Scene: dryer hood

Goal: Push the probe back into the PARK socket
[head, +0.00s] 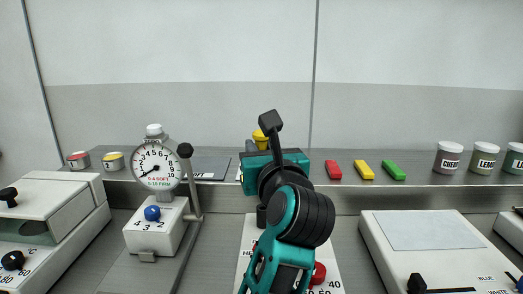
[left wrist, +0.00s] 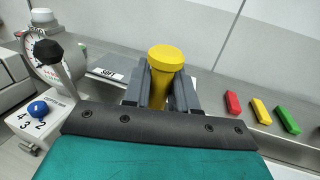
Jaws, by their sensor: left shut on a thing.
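The probe (left wrist: 165,62), yellow with a round, wider cap, stands between the fingers of my left gripper (left wrist: 162,84) in the left wrist view, and the fingers are shut on it. In the head view only its yellow top (head: 260,136) shows above the teal gripper body (head: 290,157). My own arm covers the probe's lower part there. I cannot make out the PARK socket or its label in either view, so I cannot tell how the probe stands to it. My right gripper is not in view.
Left of my arm stands a dial gauge (head: 156,166) on a white box with a blue knob (head: 152,213). Red (head: 333,170), yellow (head: 364,170) and green (head: 394,170) blocks lie on the shelf at right, with labelled jars (head: 448,158) beyond. My arm partly covers a white panel (head: 250,240).

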